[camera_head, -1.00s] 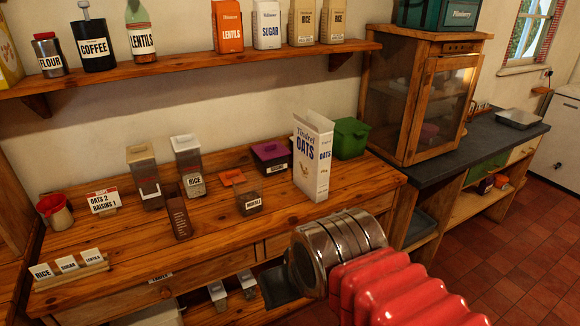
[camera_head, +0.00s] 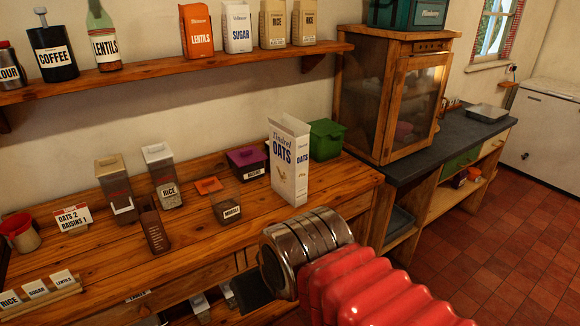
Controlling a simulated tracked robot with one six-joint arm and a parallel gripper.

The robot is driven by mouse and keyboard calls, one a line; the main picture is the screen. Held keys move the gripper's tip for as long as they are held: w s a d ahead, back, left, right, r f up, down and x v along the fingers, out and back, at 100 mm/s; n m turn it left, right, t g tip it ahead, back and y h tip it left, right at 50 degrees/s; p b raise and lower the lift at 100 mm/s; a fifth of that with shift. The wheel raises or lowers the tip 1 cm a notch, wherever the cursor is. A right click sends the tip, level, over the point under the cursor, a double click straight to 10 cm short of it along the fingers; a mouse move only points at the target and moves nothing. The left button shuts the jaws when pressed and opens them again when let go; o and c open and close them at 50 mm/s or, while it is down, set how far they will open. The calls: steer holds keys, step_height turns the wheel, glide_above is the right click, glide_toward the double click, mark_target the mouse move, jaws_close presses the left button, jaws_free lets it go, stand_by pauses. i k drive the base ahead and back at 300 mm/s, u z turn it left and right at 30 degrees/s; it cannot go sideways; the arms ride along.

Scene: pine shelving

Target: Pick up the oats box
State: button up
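The oats box (camera_head: 288,165) is a tall white carton with blue "OATS" lettering. My red, ribbed arm with a metal collar reaches in from the bottom right, in front of the box and lower in the picture. A dark flat part of my gripper (camera_head: 251,291) shows at the left of the collar. The fingertips are not clear, so I cannot tell whether it is open or shut. The box appears apart from it.
A green bin (camera_head: 326,139) stands right behind the box. A wooden cabinet (camera_head: 392,95) stands at the right. A shelf (camera_head: 165,71) with packets runs above.

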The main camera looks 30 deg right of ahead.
mark_target(289, 135)
steer(key=i, duration=0.95)
steer(key=u, duration=0.05)
